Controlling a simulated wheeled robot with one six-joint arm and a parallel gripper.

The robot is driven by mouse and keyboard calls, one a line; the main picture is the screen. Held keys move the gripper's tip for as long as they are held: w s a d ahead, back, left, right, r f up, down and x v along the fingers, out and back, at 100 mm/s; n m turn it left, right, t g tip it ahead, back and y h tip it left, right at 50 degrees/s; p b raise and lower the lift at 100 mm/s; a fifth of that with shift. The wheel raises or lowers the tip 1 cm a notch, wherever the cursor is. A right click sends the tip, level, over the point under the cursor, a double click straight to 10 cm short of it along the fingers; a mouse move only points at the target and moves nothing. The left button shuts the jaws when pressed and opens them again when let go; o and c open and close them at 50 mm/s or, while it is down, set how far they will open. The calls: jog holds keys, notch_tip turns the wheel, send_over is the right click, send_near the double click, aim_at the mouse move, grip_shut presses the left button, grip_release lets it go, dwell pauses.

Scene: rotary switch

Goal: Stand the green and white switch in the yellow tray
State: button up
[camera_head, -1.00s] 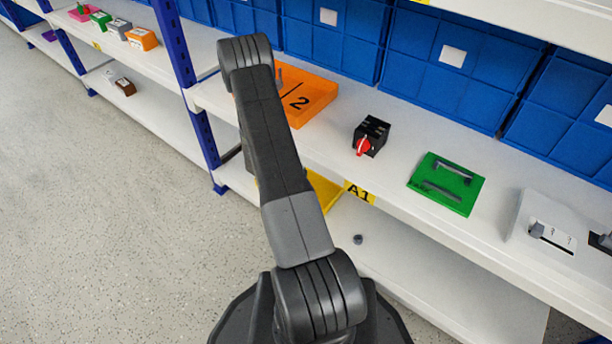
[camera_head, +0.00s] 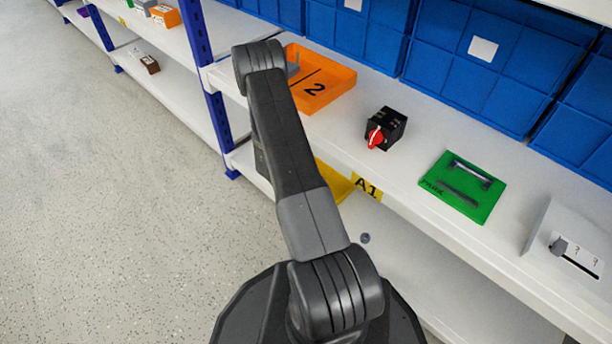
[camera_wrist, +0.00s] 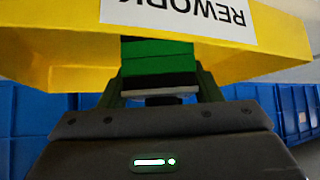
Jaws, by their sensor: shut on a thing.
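The switch (camera_wrist: 158,62) shows in the wrist view as a green body with a pale part at its near end. My gripper (camera_wrist: 161,88) is shut on it, one finger on each side. The yellow tray (camera_wrist: 75,78) fills the upper part of the wrist view, with an upside-down REWORK label on it. In the head view a corner of the yellow tray (camera_head: 334,182) shows below the upper shelf's edge. My arm hides the gripper and the switch there.
The upper shelf holds an orange tray (camera_head: 325,88) marked 2, a black switch with a red knob (camera_head: 386,130), a green plate (camera_head: 462,188) and a white slotted box (camera_head: 572,245). A blue post (camera_head: 214,130) stands left of my arm. Blue bins line the back.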

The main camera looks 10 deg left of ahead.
jog(key=o, duration=1.2)
jog(key=shift+r+p, duration=0.2)
jog(key=shift+p, duration=0.1)
jog(key=p+v, duration=0.3)
jog(key=v, duration=0.8)
jog(key=shift+s+r+p, duration=0.25)
jog(key=shift+s+p, duration=0.1)
